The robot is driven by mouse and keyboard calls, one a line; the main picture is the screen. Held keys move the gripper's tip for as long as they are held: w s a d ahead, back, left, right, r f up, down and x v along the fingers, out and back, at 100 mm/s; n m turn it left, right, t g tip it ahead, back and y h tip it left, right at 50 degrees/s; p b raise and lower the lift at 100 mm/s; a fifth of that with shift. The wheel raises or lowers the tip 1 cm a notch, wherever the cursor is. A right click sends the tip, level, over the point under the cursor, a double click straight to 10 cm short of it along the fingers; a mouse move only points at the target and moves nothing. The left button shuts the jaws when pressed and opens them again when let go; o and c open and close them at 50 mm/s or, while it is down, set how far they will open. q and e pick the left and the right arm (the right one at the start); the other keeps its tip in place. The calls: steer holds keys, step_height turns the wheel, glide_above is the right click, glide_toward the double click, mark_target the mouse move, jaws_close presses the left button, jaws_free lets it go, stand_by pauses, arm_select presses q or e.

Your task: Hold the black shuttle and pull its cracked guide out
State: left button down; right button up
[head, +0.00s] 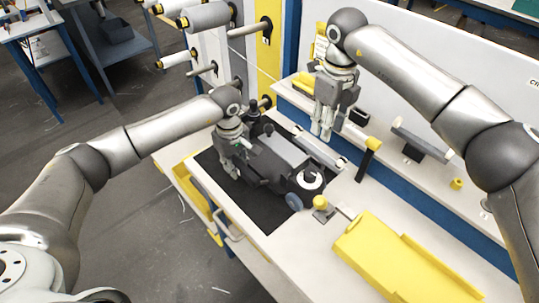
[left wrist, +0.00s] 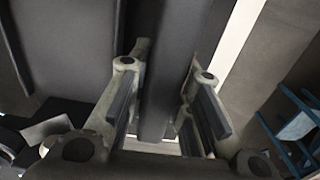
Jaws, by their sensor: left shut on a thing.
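The black shuttle (head: 262,167) lies on a dark mat (head: 262,215) on the bench. It carries a light grey block and, at its right end, a round black and white part (head: 309,180). My left gripper (head: 232,168) is at the shuttle's left end, shut on it. In the left wrist view, the fingers (left wrist: 166,95) flank a dark bar of the shuttle (left wrist: 163,60). My right gripper (head: 322,130) points down behind the shuttle, apart from it and empty; its finger gap is too small to judge. I cannot pick out the cracked guide or any crack.
A yellow tray (head: 385,258) lies at the front right of the bench. A black post with a yellow top (head: 368,155) stands right of my right gripper. A raised back ledge (head: 440,180) holds small parts. Rollers (head: 205,17) stick out at the back left.

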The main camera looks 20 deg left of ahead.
mark_target(321, 154)
step_height(321, 154, down, 10)
steer(key=shift+r, duration=0.25)
stand_by(0.4)
jaws_close()
